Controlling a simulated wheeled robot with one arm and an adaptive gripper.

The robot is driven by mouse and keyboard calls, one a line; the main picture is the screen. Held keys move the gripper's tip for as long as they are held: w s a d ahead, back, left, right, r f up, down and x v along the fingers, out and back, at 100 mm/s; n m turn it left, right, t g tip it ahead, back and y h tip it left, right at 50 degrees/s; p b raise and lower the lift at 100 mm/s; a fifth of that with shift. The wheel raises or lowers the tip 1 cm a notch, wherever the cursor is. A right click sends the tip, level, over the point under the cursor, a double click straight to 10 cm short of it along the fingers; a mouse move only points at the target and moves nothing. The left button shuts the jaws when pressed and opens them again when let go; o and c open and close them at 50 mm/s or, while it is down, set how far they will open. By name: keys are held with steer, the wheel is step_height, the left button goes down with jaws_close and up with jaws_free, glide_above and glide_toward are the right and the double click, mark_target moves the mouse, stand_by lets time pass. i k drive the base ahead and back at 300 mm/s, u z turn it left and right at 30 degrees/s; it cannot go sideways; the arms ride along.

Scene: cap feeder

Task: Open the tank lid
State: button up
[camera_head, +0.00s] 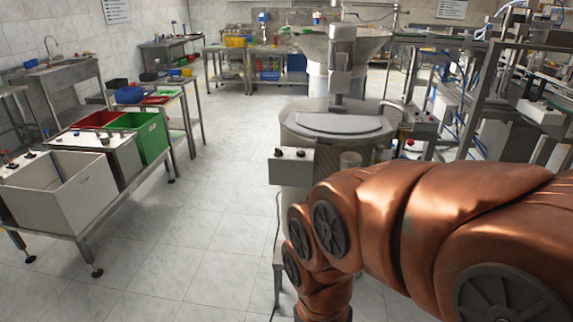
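The tank (305,137) is a round grey metal vessel right of the middle of the head view. Its lid (335,123) is a flat, light grey plate with one rounded edge, lying shut on top. A metal column with a motor-like block (341,62) rises at the back of the lid. My copper-coloured arm crosses the lower right, in front of the tank. My gripper is not in view, so its state and its distance from the lid cannot be seen.
A small control box (291,154) sits at the tank's front left. A bench at left carries a white bin (62,197), a red bin (98,119) and a green bin (150,141). Metal frames (500,80) crowd the right. The tiled floor (225,200) between bench and tank is clear.

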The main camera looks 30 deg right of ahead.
mark_target(334, 128)
steer(key=z, duration=0.5)
steer(key=k, duration=0.6)
steer(key=z, duration=0.85)
steer(key=i, duration=1.45)
steer(key=u, duration=2.95)
